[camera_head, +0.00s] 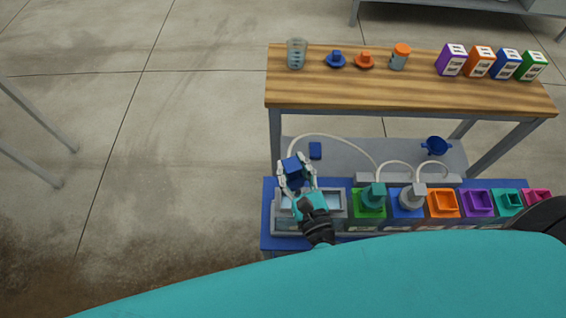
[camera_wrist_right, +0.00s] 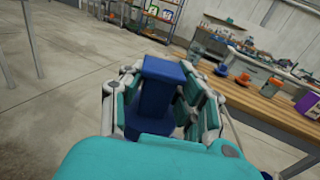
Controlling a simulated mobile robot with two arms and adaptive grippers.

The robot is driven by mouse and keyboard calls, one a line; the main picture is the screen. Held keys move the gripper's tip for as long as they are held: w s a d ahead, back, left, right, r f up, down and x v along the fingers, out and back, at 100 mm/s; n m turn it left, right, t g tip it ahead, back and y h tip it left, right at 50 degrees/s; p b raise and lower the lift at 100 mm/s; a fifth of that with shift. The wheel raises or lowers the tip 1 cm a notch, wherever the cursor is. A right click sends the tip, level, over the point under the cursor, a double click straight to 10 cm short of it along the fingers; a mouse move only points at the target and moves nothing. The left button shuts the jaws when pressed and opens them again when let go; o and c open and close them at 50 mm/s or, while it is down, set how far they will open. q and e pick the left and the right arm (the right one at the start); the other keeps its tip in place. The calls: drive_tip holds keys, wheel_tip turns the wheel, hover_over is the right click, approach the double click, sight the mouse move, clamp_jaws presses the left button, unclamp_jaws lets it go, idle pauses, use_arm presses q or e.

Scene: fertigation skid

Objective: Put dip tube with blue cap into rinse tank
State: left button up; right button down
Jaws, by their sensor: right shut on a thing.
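My right gripper (camera_head: 297,177) is shut on the blue cap (camera_head: 291,166) of the dip tube. In the right wrist view the blue cap (camera_wrist_right: 157,95) sits between the fingers of the right gripper (camera_wrist_right: 160,92), with a wide blue flange lower down. The tube below the cap is hidden in both views. The gripper and cap are over the grey-rimmed rinse tank (camera_head: 337,203) at the left end of the blue skid. A pale hose (camera_head: 330,136) arcs from near the cap to the right. My left gripper does not show.
Right of the tank stand a green container (camera_head: 369,210) with a teal cap, a blue one (camera_head: 405,213) with a grey cap, and open orange (camera_head: 443,203) and purple (camera_head: 478,203) ones. A wooden bench (camera_head: 400,93) behind holds a beaker, caps and boxes.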

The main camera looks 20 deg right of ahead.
sight(294, 181)
drive_tip(key=shift+s+d+f+b, duration=0.1)
drive_tip(key=shift+d+f+b, duration=0.1)
drive_tip(key=shift+f, duration=0.2)
drive_tip(key=shift+s+d+f+b, duration=0.1)
drive_tip(key=shift+d+f+b, duration=0.1)
drive_tip(key=shift+f, duration=0.2)
drive_tip(key=shift+a+f+b, duration=0.15)
drive_tip(key=shift+f+b, duration=0.4)
drive_tip(key=shift+f, duration=0.05)
wheel_tip(294, 181, down, 3)
drive_tip(key=b, duration=0.3)
drive_tip(key=shift+f, duration=0.2)
wheel_tip(294, 181, down, 3)
drive_tip(key=b, duration=0.3)
drive_tip(key=shift+f, duration=0.15)
drive_tip(key=shift+f+b, duration=1.2)
drive_tip(key=shift+b, duration=0.1)
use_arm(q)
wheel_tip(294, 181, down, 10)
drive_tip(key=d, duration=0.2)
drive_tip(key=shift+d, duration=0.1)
